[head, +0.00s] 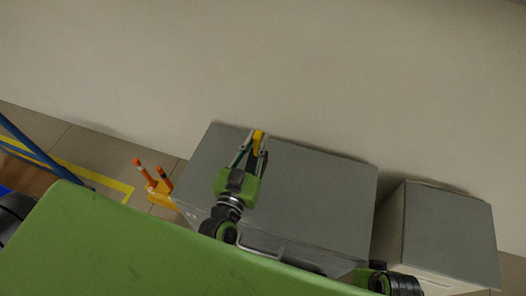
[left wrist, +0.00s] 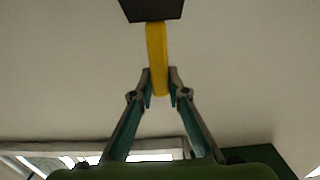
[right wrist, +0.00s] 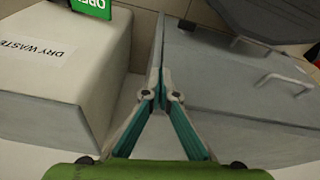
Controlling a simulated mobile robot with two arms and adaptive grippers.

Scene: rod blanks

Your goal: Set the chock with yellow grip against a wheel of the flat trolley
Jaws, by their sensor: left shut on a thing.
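My left gripper (head: 256,150) is shut on the yellow grip (head: 259,138) of the chock, above a grey-topped cabinet in the head view. In the left wrist view the yellow grip (left wrist: 156,48) stands between my left fingertips (left wrist: 160,88), and the dark chock body (left wrist: 151,9) is cut off by the top edge. My right gripper (right wrist: 160,92) looks shut and empty in the right wrist view. At the left edge of the head view, a blue bar (head: 30,146) and a brown board (head: 27,174) may be part of the flat trolley. No wheel is clearly visible.
The grey-topped cabinet (head: 320,190) and a second box (head: 450,230) stand against the pale wall. An orange item with two striped posts (head: 158,188) stands left of the cabinet. Yellow floor tape (head: 95,178) crosses the tiles. A white DRY WASTE bin (right wrist: 65,70) is near my right gripper.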

